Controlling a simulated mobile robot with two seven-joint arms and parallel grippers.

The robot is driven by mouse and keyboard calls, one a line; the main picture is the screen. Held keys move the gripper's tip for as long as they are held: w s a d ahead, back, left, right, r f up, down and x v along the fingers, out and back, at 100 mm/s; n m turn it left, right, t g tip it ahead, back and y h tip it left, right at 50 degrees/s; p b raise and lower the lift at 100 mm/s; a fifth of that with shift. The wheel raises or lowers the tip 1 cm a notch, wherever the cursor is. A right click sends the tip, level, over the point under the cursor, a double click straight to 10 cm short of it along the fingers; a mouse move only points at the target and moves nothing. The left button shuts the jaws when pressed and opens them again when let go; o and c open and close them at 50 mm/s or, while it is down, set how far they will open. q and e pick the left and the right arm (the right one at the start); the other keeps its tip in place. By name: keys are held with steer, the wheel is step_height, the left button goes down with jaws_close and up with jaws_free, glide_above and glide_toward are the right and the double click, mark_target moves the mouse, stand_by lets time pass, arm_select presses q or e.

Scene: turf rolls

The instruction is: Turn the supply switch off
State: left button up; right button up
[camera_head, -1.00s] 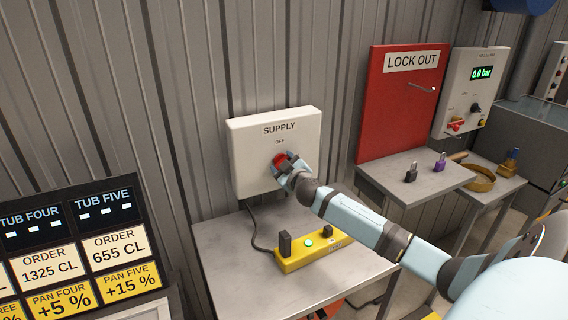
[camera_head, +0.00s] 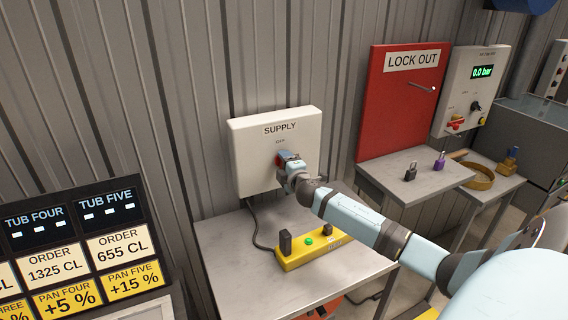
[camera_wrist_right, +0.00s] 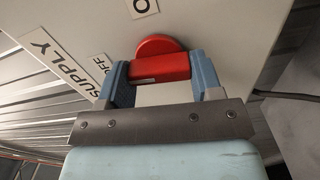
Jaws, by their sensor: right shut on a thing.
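The supply box (camera_head: 247,160) is a white panel on the corrugated wall, marked SUPPLY and OFF in the head view. Its red switch handle (camera_wrist_right: 160,67) sits on a round red base in the right wrist view. My right gripper (camera_head: 291,168) is at the front of the box and mostly hides the switch in the head view. In the wrist view its two blue-grey fingers (camera_wrist_right: 162,82) are shut on the red handle, one on each side. The OFF label (camera_wrist_right: 100,65) is just beyond the left finger; another label is cut off at the top. My left gripper is out of view.
A metal table (camera_head: 235,255) below the box holds a yellow tester (camera_head: 291,263) with a green button. A black cable hangs from the box. At right are a red lock-out board (camera_head: 395,115), padlocks on a shelf (camera_head: 400,165) and a gauge panel (camera_head: 460,100). An order board (camera_head: 75,250) is at left.

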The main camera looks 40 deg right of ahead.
steer(key=shift+n, duration=0.6)
steer(key=o, duration=0.9)
steer(key=b+v, duration=0.1)
steer(key=v, duration=1.2)
steer(key=shift+s+a+b, duration=0.1)
steer(key=shift+s+b, duration=0.25)
steer(key=shift+b, duration=0.05)
